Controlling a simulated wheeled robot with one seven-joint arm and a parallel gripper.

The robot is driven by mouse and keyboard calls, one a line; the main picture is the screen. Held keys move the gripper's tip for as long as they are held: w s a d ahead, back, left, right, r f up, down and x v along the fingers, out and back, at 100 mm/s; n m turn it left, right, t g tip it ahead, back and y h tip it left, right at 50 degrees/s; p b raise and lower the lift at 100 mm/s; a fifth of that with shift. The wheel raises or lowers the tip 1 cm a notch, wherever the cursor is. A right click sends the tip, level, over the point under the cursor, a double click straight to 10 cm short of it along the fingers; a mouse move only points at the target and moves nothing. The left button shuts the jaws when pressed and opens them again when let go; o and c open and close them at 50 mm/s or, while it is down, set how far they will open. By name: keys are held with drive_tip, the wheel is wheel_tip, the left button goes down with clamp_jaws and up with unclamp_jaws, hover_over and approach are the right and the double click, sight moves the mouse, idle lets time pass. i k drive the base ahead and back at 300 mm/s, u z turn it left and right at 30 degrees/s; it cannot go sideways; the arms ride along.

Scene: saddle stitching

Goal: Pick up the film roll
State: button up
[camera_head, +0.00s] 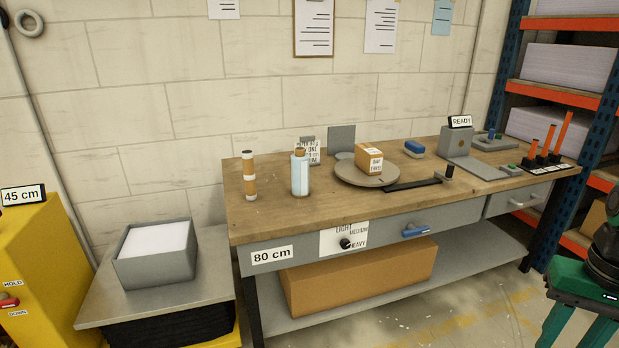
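An upright cylinder with tan and white bands (249,175) stands at the left end of the wooden workbench (290,220); it looks like the film roll. A clear bottle (300,172) with a brown cap stands to its right, with a gap between them. My gripper (578,335) is at the lower right edge of the view, far from the cylinder and in front of the bench's right end. Its green fingers are spread with floor showing between them, and their tips are cut off by the frame.
A round grey turntable (350,176) carries a small labelled box (369,159). A black-handled lever (420,184) lies beside it. A grey tray of white sheets (156,253) is left of the bench. Shelving (563,80) stands at right. The bench front left is clear.

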sight(300, 160)
drive_tip(key=z, duration=0.05)
drive_tip(key=i, duration=1)
drive_tip(key=u, duration=0.05)
